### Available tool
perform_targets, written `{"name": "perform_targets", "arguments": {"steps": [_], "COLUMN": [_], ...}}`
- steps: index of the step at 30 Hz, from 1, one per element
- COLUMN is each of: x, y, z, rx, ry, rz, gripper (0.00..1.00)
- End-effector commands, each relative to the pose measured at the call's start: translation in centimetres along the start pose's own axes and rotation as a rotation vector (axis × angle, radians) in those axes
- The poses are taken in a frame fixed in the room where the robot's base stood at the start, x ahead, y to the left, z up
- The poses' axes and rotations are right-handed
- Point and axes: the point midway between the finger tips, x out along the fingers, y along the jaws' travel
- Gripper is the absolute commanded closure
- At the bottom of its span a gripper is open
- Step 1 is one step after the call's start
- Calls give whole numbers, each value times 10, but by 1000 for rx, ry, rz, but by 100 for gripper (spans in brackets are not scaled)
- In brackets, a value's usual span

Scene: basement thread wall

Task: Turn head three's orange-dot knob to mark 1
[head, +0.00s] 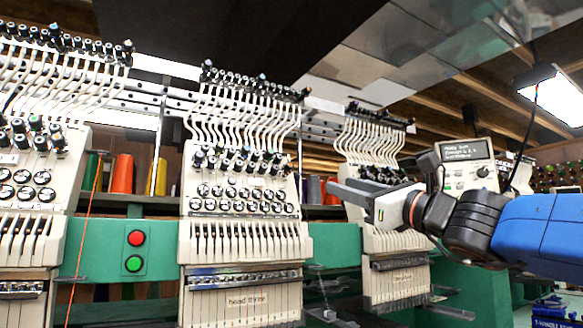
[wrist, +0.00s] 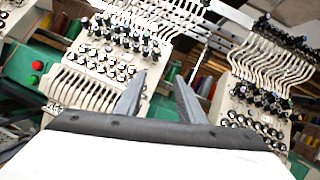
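Head three (head: 243,262) is the cream embroidery head in the middle of the head view, with a "head three" label on its lower front. Its face carries rows of small black-and-silver knobs (head: 237,198), with more dark knobs on posts above. They also show in the wrist view (wrist: 112,62). I cannot make out an orange dot or the mark numbers at this size. My gripper (head: 343,192) is to the right of head three, in front of the gap before the right head. In the wrist view its two fingers (wrist: 160,97) are apart with nothing between them.
A green beam (head: 100,248) with a red button (head: 136,238) and a green button (head: 134,263) runs left of head three. Another head (head: 395,270) stands right, behind my gripper. A control panel (head: 467,165) is near my wrist. Thread cones (head: 122,173) stand behind.

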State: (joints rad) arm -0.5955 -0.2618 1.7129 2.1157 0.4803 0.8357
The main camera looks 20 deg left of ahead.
Motion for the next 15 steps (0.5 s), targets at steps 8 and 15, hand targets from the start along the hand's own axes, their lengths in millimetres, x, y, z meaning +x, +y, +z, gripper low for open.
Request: {"name": "perform_targets", "arguments": {"steps": [8, 15], "x": [6, 42], "y": [6, 6], "z": [6, 7], "rx": [56, 55], "ry": [-36, -35], "rz": [10, 10], "gripper": [64, 64]}}
